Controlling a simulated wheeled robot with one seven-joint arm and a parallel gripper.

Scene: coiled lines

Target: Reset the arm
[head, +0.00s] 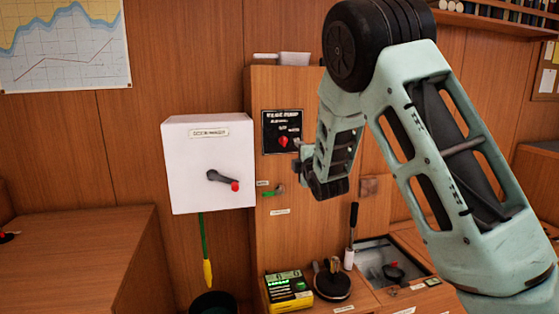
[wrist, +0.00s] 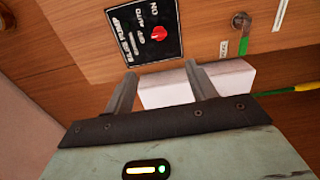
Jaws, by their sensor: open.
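My pale green arm (head: 460,160) reaches in from the right in the head view and bends down towards the wooden panel. In the wrist view my gripper (wrist: 161,76) has its two grey fingers apart, with nothing held between them. The white box seen behind the fingers (wrist: 168,92) stands beyond them. In the head view the gripper's fingers are small and partly hidden by the arm, near the bilge pump panel (head: 282,124). That black panel with its red knob also shows in the wrist view (wrist: 135,32).
The white wall box (head: 200,165) carries a black lever with a red end (head: 225,180). A yellow device (head: 288,290), a black coil (head: 332,285) and a white-gripped lever (head: 350,240) are on the counter. The left counter (head: 80,235) looks mostly clear.

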